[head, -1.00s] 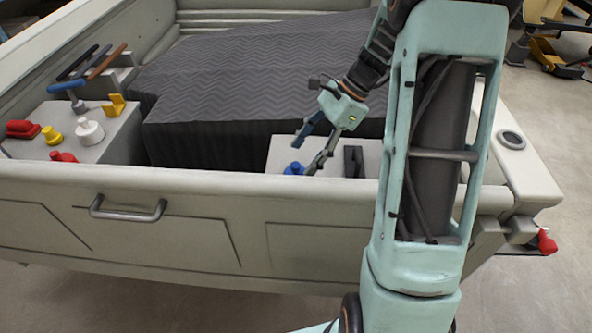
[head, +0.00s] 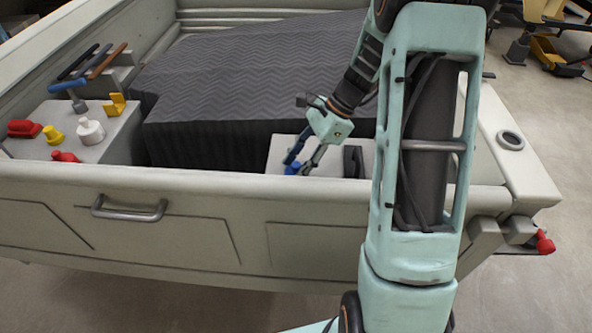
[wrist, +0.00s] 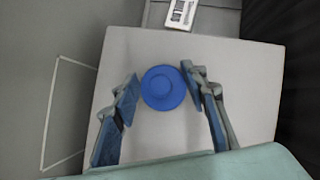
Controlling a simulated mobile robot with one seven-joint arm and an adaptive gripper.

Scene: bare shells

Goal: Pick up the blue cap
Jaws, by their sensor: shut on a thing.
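The blue cap (head: 291,169) is at the front of the light grey box top inside the truck bed, near the side wall. In the wrist view the cap (wrist: 163,88) is round, with a raised centre, and sits between my two fingertips. My gripper (head: 298,164) reaches down to it from the upper right and is shut on it. The wrist view shows the gripper (wrist: 160,78) with one finger on each side of the cap. The underside of the cap is hidden, so I cannot tell whether it still touches the box.
A black upright part (head: 353,161) stands on the same box, just right of my gripper. The bed's side wall (head: 230,186) runs close in front. A dark ridged cover (head: 235,85) lies behind. Another box (head: 112,143) at left carries red, yellow, white and blue parts.

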